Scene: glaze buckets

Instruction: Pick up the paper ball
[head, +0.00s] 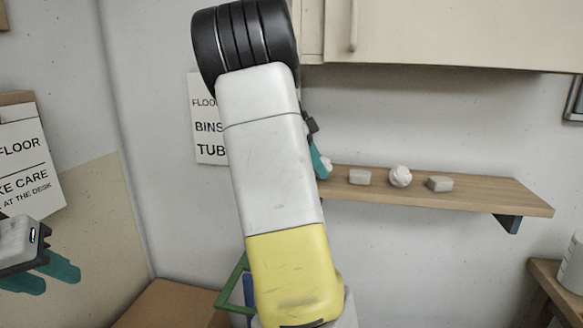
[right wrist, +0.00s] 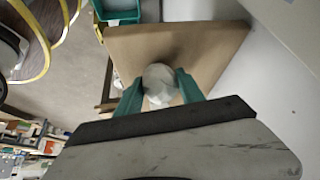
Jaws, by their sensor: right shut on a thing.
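My right gripper (right wrist: 160,88) is shut on a crumpled white paper ball (right wrist: 159,76), held between its teal fingers in the right wrist view. In the head view my right arm crosses the middle and hides most of that gripper; a teal finger and a bit of white (head: 327,162) show at the left end of the wooden shelf. A second white ball (head: 400,176) sits on the shelf between two grey blocks. My left gripper (head: 62,280) is at the left edge of the head view, its teal fingers apart and nothing seen between them.
The wooden shelf (head: 490,198) carries a left grey block (head: 360,177) and a right grey block (head: 440,184). A cabinet (head: 450,35) hangs above it. A brown surface (head: 170,305) is low in the head view. A pale container (head: 573,265) stands at the right edge.

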